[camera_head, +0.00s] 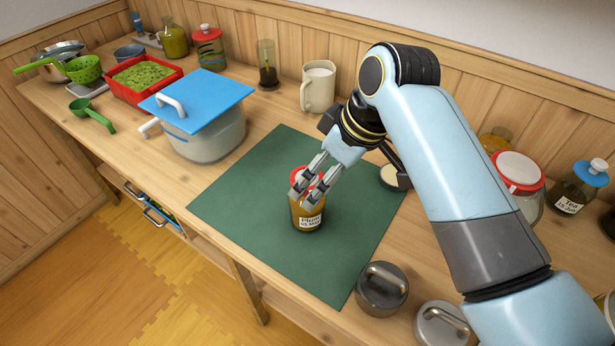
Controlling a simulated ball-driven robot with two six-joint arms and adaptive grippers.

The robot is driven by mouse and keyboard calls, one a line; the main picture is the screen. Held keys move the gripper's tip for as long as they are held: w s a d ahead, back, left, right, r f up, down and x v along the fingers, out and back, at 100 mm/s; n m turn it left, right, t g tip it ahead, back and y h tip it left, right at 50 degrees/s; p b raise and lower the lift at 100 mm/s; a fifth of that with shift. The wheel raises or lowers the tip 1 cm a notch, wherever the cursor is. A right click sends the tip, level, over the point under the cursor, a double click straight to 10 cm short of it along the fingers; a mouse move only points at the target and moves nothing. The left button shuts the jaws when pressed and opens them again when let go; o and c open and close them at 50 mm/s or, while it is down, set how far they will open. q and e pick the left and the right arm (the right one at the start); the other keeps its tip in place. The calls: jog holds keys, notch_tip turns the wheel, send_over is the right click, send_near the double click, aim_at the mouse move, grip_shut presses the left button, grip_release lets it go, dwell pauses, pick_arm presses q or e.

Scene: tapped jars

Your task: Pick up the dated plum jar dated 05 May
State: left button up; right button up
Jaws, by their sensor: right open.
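An amber jar (306,219) with a red lid (300,174) stands upright on the green mat (244,190). Its white label reads "plum", with a smaller date line below that looks like 05 May. My right gripper (303,195) reaches in from the upper right, over the top of this jar. Its fingers are open and overlap the jar's lid and upper part in the picture; I cannot tell whether they touch it. They hide part of the lid. My left gripper is not in view.
A white mug (318,86) stands behind the mat, and a pot with a blue board (200,98) at its left. Metal canisters (382,289) stand at the mat's right front corner. A jar with a red-rimmed lid (518,170) is at right. The mat's left part is clear.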

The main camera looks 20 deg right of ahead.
aim_at(315, 184)
jog(key=x, duration=0.4)
jog(key=shift+a+f, duration=0.2)
jog(key=shift+f, duration=0.05)
jog(key=shift+w+f, duration=0.1)
jog(key=shift+f, duration=0.2)
jog(key=x, duration=0.4)
jog(key=shift+w+d+f, duration=0.25)
jog(key=shift+w+a+f, duration=0.1)
jog(key=shift+f, duration=0.2)
jog(key=shift+c, duration=0.2)
jog(key=c, duration=1.6)
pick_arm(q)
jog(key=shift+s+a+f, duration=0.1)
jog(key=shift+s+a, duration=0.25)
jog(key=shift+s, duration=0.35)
pick_arm(e)
jog(key=shift+c, duration=0.6)
jog(key=shift+r, duration=0.1)
